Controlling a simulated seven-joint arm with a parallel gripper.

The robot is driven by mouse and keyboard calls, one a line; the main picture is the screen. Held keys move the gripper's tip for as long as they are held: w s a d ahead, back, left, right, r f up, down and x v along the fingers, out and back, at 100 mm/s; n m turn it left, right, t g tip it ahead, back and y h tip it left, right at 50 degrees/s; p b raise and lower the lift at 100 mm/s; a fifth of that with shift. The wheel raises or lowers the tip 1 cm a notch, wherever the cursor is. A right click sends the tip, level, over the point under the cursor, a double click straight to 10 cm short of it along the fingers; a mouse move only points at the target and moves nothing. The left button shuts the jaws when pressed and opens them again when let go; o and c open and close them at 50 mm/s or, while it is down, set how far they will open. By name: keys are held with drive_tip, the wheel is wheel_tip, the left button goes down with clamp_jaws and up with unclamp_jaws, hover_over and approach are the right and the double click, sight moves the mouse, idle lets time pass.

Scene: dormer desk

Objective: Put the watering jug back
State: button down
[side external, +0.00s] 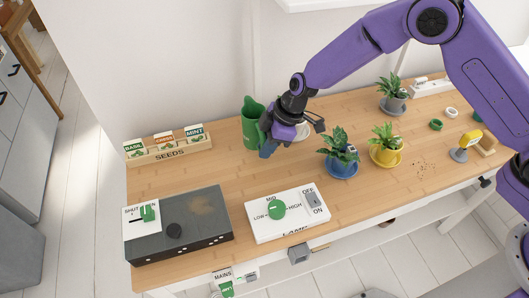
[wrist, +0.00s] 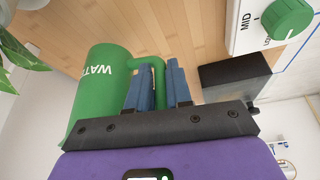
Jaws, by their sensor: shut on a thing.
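The green watering jug (side external: 252,122) is upright at the back of the desk, right of the seed rack. In the wrist view the jug (wrist: 98,85) shows white lettering starting "WAT". My gripper (side external: 268,146) is at the jug's right side. Its blue fingers (wrist: 160,85) are shut on the jug's handle, which shows between them in the wrist view. I cannot tell whether the jug's base touches the desk.
The seed rack (side external: 168,151) stands left of the jug. A dark box with a slider (side external: 180,228) and a white dial panel (side external: 287,214) lie in front. Plants in blue (side external: 341,165) and yellow (side external: 386,155) pots stand to the right. Bare desk lies between rack and panels.

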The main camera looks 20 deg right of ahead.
drive_tip(key=shift+w+a+f, duration=0.1)
drive_tip(key=shift+w+f, duration=0.1)
drive_tip(key=shift+w+a+f, duration=0.1)
drive_tip(key=shift+f, duration=1.6)
drive_tip(key=shift+f, duration=0.15)
drive_tip(key=c, duration=1)
unclamp_jaws()
drive_tip(key=shift+c, duration=0.2)
drive_tip(key=v, duration=1.2)
drive_tip(key=shift+r, duration=0.2)
